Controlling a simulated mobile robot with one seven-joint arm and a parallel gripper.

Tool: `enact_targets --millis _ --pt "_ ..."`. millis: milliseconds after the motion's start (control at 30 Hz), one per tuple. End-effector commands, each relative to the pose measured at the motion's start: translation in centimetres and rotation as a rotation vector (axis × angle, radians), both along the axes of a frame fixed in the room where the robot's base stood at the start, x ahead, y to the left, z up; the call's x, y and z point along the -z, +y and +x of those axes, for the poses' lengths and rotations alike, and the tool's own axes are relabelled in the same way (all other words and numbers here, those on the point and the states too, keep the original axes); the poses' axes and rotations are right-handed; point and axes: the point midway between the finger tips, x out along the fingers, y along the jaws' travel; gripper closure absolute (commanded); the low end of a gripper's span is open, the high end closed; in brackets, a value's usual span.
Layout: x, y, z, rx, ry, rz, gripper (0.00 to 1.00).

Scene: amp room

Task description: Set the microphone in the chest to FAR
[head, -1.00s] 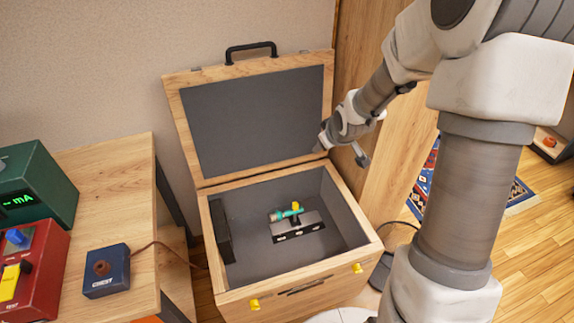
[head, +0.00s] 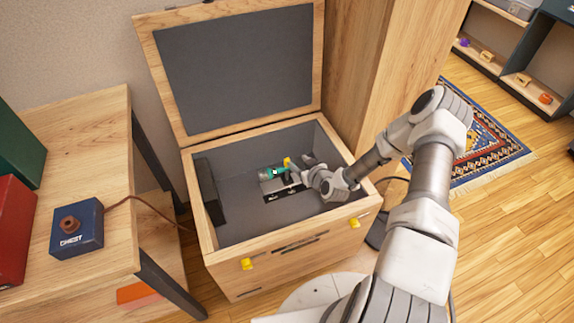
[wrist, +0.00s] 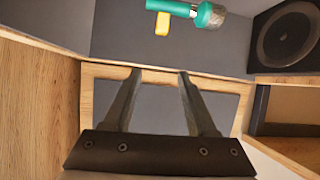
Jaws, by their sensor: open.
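The chest (head: 285,240) stands open with its lid raised. In the head view my gripper (head: 298,175) is inside the chest, just right of the microphone. Switch markings cannot be read.
A black speaker (wrist: 286,34) stands against the chest's inner side wall. A blue box marked CHEST (head: 77,228) sits on the table (head: 82,140) at left, its cable running toward the chest. A wooden cabinet (head: 385,60) stands close behind the chest at right.

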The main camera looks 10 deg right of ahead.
Motion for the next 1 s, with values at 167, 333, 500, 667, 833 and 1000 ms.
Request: enact_targets --millis 167,333,500,667,833,1000 --pt "3.9 0.2 -0.7 0.062 -0.055 0.049 0.43" --pt "5.0 0.3 -1.0 0.091 -0.080 0.065 0.43" --pt "5.6 0.5 -0.1 0.095 -0.089 0.066 0.43" --pt "6.9 1.0 2.4 0.094 -0.088 0.066 0.43" --pt "8.3 1.7 5.6 0.095 -0.086 0.068 0.43" --pt "9.2 2.1 8.0 0.094 -0.086 0.066 0.43"
